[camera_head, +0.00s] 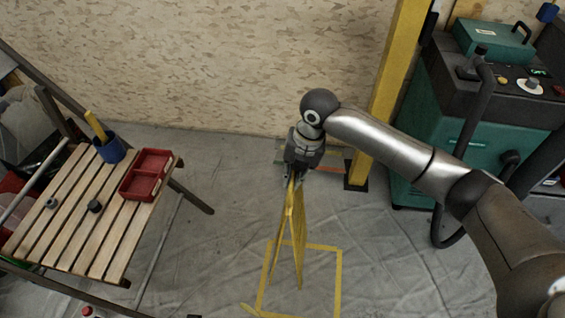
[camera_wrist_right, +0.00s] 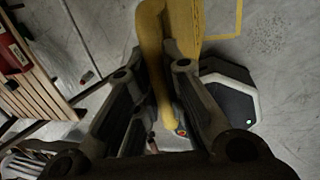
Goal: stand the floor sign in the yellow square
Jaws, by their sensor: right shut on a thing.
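The yellow floor sign (camera_head: 297,240) hangs upright below my right gripper (camera_head: 294,178), with its two panels slightly apart at the bottom. My right gripper is shut on the sign's top edge. The yellow square (camera_head: 339,284) is a taped outline on the floor. In the head view the sign's lower part overlaps the square's left half; I cannot tell whether its feet touch the floor. In the right wrist view the sign (camera_wrist_right: 169,30) runs between the fingers, and part of the tape outline (camera_wrist_right: 238,18) shows. My left gripper is not in view.
A slatted wooden table (camera_head: 62,215) stands at the left with a red tray (camera_head: 147,175) and a blue cup (camera_head: 110,149). A yellow post (camera_head: 395,80) and a teal machine (camera_head: 440,140) stand at the right. A dark device (camera_wrist_right: 230,92) shows in the wrist view. Sheeted floor right of the square is clear.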

